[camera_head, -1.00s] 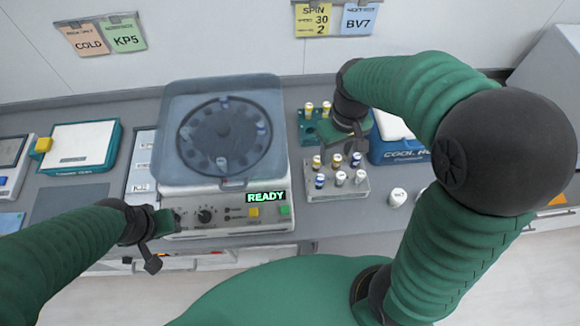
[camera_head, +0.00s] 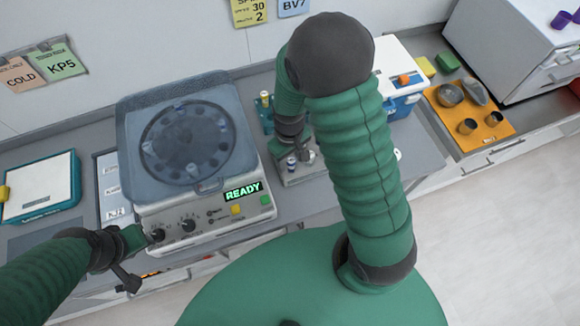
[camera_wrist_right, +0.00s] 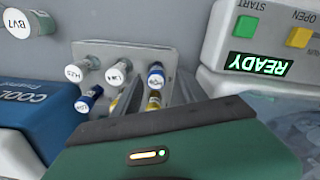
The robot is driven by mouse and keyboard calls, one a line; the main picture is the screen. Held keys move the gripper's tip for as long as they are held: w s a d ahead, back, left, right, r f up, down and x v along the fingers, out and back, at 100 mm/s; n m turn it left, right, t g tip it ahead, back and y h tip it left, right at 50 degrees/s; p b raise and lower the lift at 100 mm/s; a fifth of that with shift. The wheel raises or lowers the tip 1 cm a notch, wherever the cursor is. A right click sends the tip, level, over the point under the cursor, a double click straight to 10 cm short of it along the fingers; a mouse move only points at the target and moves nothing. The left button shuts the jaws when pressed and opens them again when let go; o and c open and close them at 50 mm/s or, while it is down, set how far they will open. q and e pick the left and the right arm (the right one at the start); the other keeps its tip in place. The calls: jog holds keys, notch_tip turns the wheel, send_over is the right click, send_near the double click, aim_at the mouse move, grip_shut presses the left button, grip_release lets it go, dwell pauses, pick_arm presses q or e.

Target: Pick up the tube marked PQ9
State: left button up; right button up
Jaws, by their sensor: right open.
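The grey tube rack (camera_head: 318,170) is partly hidden behind my right arm in the head view. My right gripper (camera_head: 299,150) is open, pointing down over this rack. In the right wrist view, the rack (camera_wrist_right: 112,53) holds several tubes: white ones marked NK1 (camera_wrist_right: 117,74) and apparently HL5 (camera_wrist_right: 77,72), another white one (camera_wrist_right: 156,76), blue ones (camera_wrist_right: 88,98) and yellow ones partly hidden by the gripper. I cannot read PQ9 on any tube. My left gripper (camera_head: 137,258) is by the centrifuge's front left corner; its jaws are unclear.
The centrifuge (camera_head: 205,215) with a tinted lid shows READY, left of the rack. A green rack (camera_head: 267,116) stands behind. A blue and white cool box (camera_head: 402,98) is right of my arm. A separate tube marked BV7 (camera_wrist_right: 22,22) stands near the box.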

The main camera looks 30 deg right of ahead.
jog(key=shift+a+f, duration=0.2)
jog(key=shift+f, duration=0.7)
jog(key=shift+w+d+f, duration=0.1)
jog(key=shift+d+f, duration=0.05)
jog(key=shift+d, duration=0.45)
jog(key=shift+c, duration=1)
jog(key=shift+d, duration=0.25)
jog(key=c, duration=0.5)
jog(key=shift+a, duration=0.3)
grip_shut()
pick_arm(q)
jog(key=shift+r, duration=0.1)
pick_arm(e)
jog(key=shift+a, duration=0.25)
